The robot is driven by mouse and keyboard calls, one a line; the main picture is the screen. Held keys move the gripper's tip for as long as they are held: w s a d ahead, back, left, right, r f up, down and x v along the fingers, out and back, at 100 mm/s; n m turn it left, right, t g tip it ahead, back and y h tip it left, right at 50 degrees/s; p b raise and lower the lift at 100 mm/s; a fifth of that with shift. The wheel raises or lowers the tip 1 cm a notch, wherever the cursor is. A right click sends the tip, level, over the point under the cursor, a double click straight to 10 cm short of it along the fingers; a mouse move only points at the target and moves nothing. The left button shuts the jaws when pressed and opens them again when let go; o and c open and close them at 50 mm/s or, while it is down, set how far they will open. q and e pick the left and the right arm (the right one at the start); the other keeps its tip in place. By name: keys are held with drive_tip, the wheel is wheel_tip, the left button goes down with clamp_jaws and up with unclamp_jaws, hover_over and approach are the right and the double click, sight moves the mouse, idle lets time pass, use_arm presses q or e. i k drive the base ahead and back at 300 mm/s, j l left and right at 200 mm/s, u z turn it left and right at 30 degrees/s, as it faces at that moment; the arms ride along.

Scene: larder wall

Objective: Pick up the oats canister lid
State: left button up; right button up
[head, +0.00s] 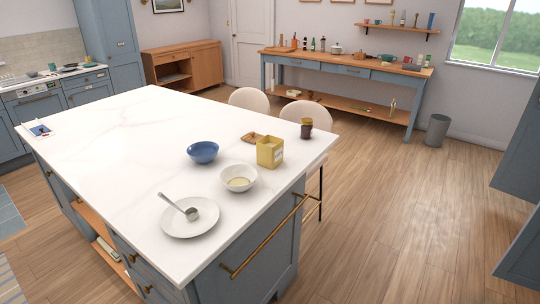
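A yellow square canister (270,152) with a pale label stands upright near the right end of the white island top. It looks open at the top. A flat brown wooden piece (252,138), which looks like its lid, lies on the island just behind and left of the canister. The canister's corner is close to it, and I cannot tell whether they touch. Neither of my grippers is in view.
On the white island (110,130) are a blue bowl (203,152), a white bowl (238,178) with pale contents, a plate (180,222) with a metal scoop, and a dark jar (306,128). Pale chairs (249,99) stand behind. Blue panels (520,150) edge the right; floor there is clear.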

sight(252, 137)
drive_tip(key=i+l+u, duration=0.1)
drive_tip(key=l, duration=0.25)
drive_tip(key=i+l, duration=0.25)
drive_tip(key=l, duration=0.15)
drive_tip(key=i+l+u, duration=0.15)
drive_tip(key=l, duration=0.25)
drive_tip(key=i+l, duration=0.2)
drive_tip(key=l, duration=0.2)
drive_tip(key=i+l+u, duration=0.15)
drive_tip(key=l, duration=0.25)
